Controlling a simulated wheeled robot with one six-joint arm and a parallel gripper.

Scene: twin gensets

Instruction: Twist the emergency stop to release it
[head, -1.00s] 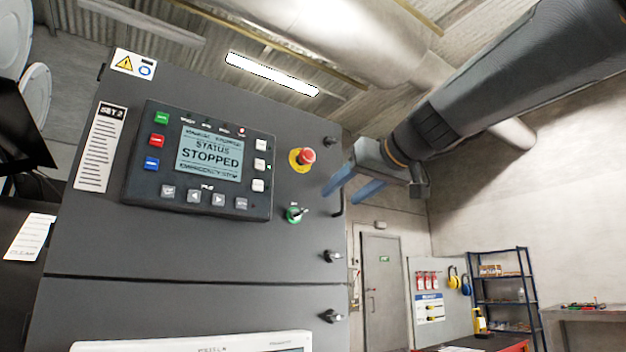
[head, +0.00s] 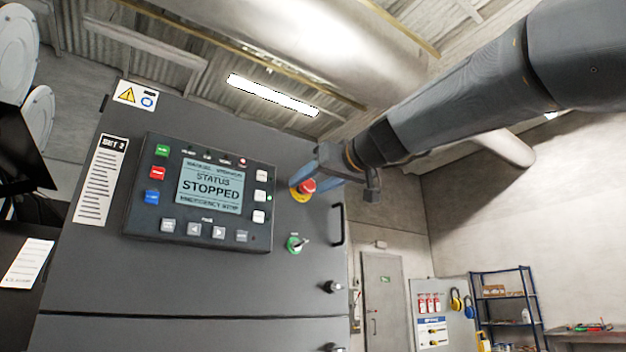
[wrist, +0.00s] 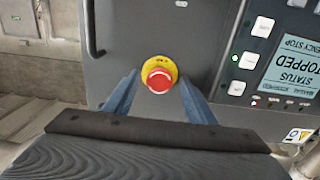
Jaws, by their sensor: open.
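The emergency stop (head: 306,187) is a red mushroom button on a yellow round plate, on the dark grey cabinet front to the right of the control panel. In the wrist view the emergency stop (wrist: 158,78) lies between and beyond the two blue fingers. My gripper (head: 318,178) is open at the button, with one finger on each side of it in the picture. The fingers (wrist: 158,92) hold nothing, and I cannot tell whether they touch the button. Part of the yellow plate is hidden by a finger in the head view.
The control panel (head: 200,192) reads STATUS STOPPED, EMERGENCY STOP. A green key switch (head: 295,243) sits below the button. A black cabinet handle (head: 338,225) stands out to the right. A shelf rack (head: 503,310) stands far off at right.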

